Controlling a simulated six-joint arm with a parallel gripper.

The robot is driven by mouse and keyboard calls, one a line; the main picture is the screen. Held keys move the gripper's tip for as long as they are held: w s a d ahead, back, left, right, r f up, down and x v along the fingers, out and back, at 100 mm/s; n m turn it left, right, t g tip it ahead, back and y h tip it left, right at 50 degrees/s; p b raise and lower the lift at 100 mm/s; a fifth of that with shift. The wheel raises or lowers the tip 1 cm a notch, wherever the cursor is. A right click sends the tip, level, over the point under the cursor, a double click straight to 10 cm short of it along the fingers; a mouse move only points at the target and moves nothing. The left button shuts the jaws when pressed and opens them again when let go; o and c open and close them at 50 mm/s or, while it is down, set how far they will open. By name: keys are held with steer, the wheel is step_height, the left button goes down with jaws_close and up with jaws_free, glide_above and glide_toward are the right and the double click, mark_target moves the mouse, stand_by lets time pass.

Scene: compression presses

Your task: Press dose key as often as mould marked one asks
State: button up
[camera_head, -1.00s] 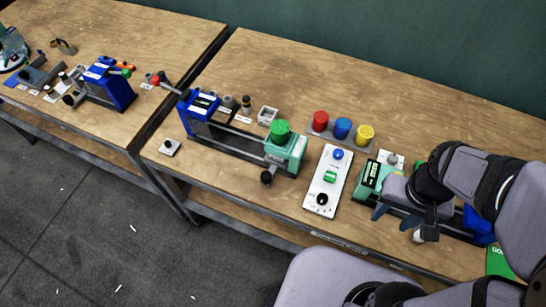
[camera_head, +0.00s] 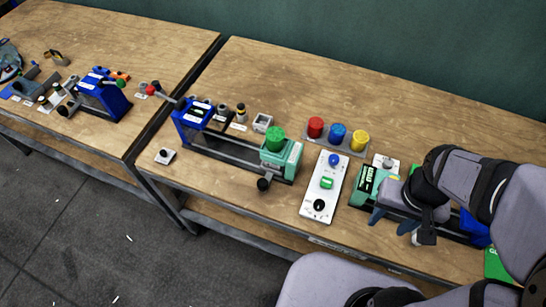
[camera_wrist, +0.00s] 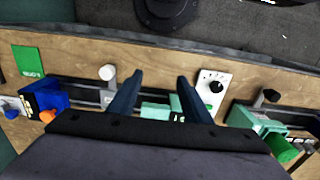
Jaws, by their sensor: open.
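My gripper (camera_head: 392,220) is open and empty above the right-hand press (camera_head: 366,186). In the wrist view its two dark fingers (camera_wrist: 160,77) are spread over the press's rails, with a pale green block (camera_wrist: 155,110) between them. A white panel (camera_head: 311,213) lies left of the gripper, with a blue button (camera_head: 334,160), a green part (camera_head: 327,182) and a black knob (camera_head: 319,205). The panel's black knob end also shows in the wrist view (camera_wrist: 216,87). I cannot tell which control is the dose key. No mould mark is readable.
A blue and green press (camera_head: 240,155) stands left of the panel. Red (camera_head: 315,127), blue (camera_head: 338,131) and yellow (camera_head: 360,140) cylinders stand behind it on a grey base. Another blue press (camera_head: 104,98) stands on the left table. The back of the right table is clear.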

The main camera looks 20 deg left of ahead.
jaws_close()
stand_by(1.6)
